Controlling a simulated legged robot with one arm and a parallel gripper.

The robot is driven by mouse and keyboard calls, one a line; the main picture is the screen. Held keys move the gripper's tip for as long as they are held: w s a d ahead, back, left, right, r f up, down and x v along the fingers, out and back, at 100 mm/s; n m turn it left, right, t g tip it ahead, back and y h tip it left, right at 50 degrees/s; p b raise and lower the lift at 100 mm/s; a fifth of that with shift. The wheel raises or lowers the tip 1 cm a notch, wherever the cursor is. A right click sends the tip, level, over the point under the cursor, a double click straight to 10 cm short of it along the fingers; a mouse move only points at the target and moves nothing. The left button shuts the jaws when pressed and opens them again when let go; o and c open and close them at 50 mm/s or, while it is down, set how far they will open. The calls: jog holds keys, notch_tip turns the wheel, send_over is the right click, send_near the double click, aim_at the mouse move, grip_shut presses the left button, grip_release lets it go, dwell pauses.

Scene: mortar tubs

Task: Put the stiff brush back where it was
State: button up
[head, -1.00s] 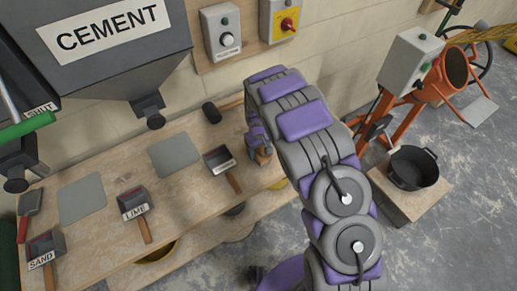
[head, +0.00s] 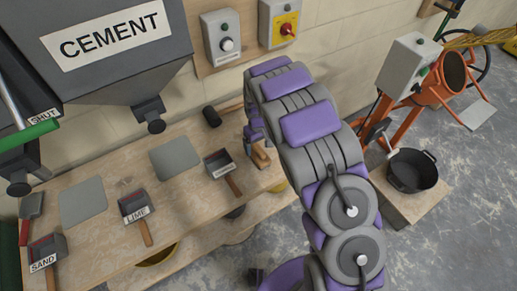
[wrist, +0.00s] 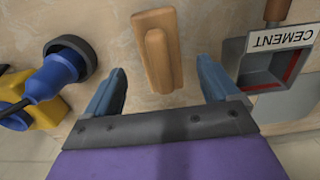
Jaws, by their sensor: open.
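The stiff brush, a wooden block with a rounded wooden handle on top (wrist: 157,50), lies on the workbench in the wrist view. It also shows near the back right of the bench in the head view (head: 261,157). Its bristles cannot be made out. My gripper (wrist: 161,80) is open, with its two blue-grey fingers apart and the brush ahead of and between their tips, with a gap on each side. In the head view my gripper (head: 256,136) is just behind and above the brush, partly hidden by my arm.
The cement scoop (wrist: 270,65) lies right of the brush in the wrist view. A blue and yellow item (wrist: 48,80) stands to the left. Lime (head: 136,203) and sand (head: 46,252) scoops lie on the bench (head: 185,213).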

aim_at(259, 148)
notch_tip(259, 148, up, 6)
jog(key=shift+r+p, duration=0.15)
jog(key=shift+p, duration=0.3)
jog(key=shift+d, duration=0.1)
jog(key=s+d+r+m, duration=0.4)
jog(key=s+d+r, duration=0.8)
jog(key=s+r, duration=0.35)
jog(key=s+d+r+m+g, duration=0.1)
jog(key=s+d+r, duration=0.1)
jog(key=s, duration=1)
jog(key=s+d+r+m, duration=0.1)
jog(key=s+d+r, duration=0.1)
jog(key=s, duration=1)
jog(key=shift+s+r+m+g, duration=0.15)
jog(key=shift+r+m+g, duration=0.25)
jog(key=shift+r, duration=0.15)
